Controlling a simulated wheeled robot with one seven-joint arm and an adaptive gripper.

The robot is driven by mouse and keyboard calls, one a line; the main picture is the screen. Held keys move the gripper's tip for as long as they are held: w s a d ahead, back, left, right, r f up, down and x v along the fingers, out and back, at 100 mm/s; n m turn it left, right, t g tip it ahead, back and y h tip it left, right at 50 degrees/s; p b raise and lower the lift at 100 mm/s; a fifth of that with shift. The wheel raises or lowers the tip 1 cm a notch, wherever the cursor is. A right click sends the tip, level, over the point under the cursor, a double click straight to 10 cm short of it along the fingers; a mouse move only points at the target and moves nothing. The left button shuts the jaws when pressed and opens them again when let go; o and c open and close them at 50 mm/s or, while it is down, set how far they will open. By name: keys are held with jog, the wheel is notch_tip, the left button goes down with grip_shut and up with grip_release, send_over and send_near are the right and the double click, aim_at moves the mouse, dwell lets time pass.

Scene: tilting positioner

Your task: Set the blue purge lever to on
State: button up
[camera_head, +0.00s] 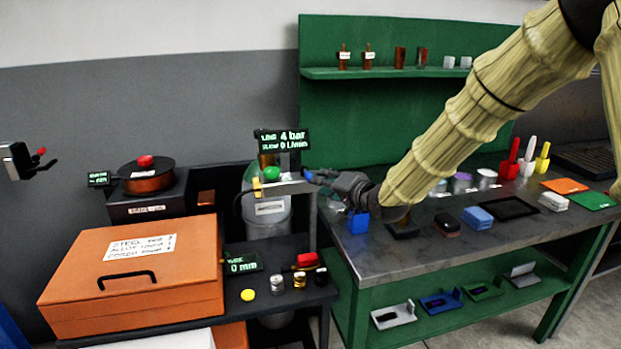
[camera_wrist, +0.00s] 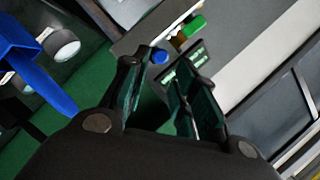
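The blue purge lever shows as a small rounded blue end (camera_wrist: 158,57) in the wrist view, close to the tip of my left finger. In the head view a small blue spot (camera_head: 309,176) sits at the right end of the grey fitting, right by my fingertips. My gripper (camera_wrist: 170,77) is open, with a gap between its dark fingers and nothing held. In the head view my gripper (camera_head: 325,179) reaches left from the bench to the fitting. I cannot tell whether a finger touches the lever. Most of the lever is hidden.
A green knob (camera_head: 271,173) tops the fitting above a grey cylinder (camera_head: 268,215). A display (camera_head: 282,140) reads 4 bar and 0 l/min. A blue holder (camera_head: 357,223) stands on the bench below my gripper. An orange case (camera_head: 135,280) lies at left.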

aim_at(310, 178)
jog(key=p+x, duration=0.1)
jog(key=x, duration=0.6)
jog(key=shift+w+a+f, duration=0.15)
jog(key=shift+w, duration=0.15)
grip_shut()
